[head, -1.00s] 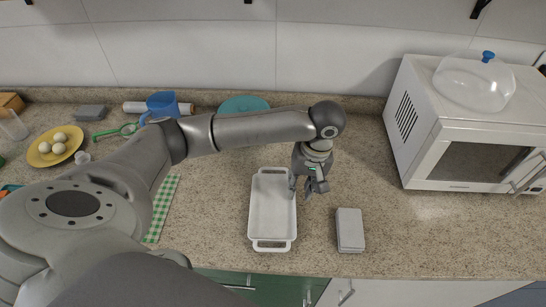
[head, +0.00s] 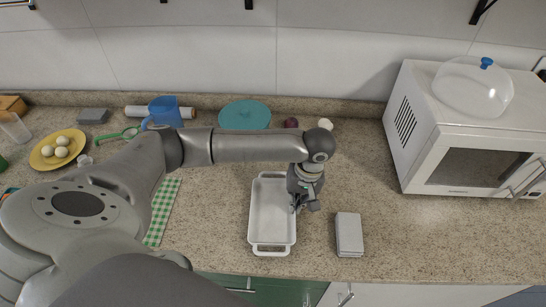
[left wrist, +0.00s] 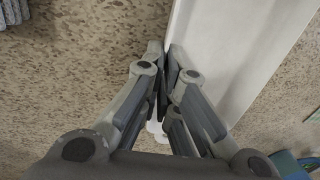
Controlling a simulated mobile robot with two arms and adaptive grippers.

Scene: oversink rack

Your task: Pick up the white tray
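The white tray (head: 272,215) is a shallow rectangular dish with a handle at each short end. It lies on the counter in the middle of the head view, its long side running front to back. My left gripper (head: 303,207) is at the tray's right long edge. In the left wrist view the fingers of my left gripper (left wrist: 166,62) are close together on the tray's rim, one on each side; the tray (left wrist: 230,45) fills the upper right there. The tray appears to rest on the counter. My right gripper is not in view.
A grey box (head: 349,234) lies just right of the tray. A white microwave (head: 465,140) with a clear dome (head: 474,88) on top stands at right. A teal disc (head: 244,115), blue jug (head: 164,112), checkered cloth (head: 162,210) and yellow plate (head: 45,163) lie behind and left.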

